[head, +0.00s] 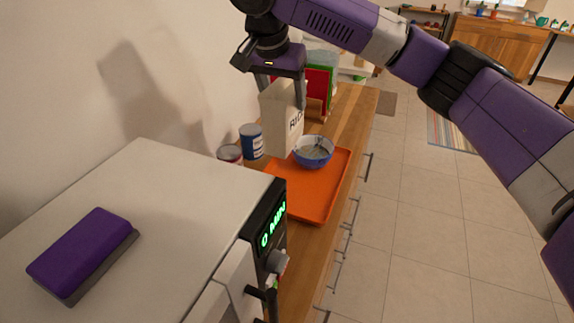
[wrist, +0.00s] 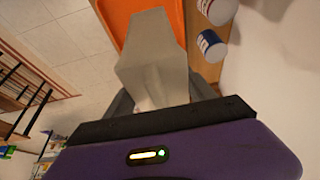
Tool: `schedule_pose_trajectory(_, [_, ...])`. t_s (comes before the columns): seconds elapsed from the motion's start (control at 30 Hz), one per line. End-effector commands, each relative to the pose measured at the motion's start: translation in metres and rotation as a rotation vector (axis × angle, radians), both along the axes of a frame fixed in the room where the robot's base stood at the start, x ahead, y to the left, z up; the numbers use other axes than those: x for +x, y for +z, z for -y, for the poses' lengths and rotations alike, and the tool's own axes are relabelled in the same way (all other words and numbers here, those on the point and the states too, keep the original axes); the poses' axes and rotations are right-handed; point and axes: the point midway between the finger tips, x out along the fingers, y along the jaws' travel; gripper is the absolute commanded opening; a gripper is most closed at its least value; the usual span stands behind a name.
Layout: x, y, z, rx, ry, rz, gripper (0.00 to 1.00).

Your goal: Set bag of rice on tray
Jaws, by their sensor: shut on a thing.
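The bag of rice (head: 281,118) is a pale beige upright packet with dark lettering. My gripper (head: 287,88) is shut on its top from above. In the head view the bag stands behind the orange tray (head: 305,203), at its far left corner by the blue bowl. In the wrist view the bag (wrist: 152,62) hangs between the fingers of my gripper (wrist: 160,100), with the orange tray (wrist: 115,16) beyond it.
A blue bowl (head: 313,152) sits on the tray's far part. Two cans (head: 251,141) (head: 230,154) stand left of the tray by the wall. A microwave (head: 150,215) with a purple sponge-like block (head: 82,254) is in front. The tray's near part is clear.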

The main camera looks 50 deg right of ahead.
Motion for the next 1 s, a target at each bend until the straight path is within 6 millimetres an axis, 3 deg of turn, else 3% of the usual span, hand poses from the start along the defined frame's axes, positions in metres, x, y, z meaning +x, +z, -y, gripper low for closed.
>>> schedule_pose_trajectory(0.2, [-0.001,-0.048,-0.001,0.002,0.0,-0.001,0.0])
schedule_pose_trajectory(0.6, [-0.001,-0.125,0.0,-0.002,0.0,0.001,0.0])
schedule_pose_trajectory(1.0, [0.0,-0.153,0.001,-0.002,-0.001,0.001,0.0])
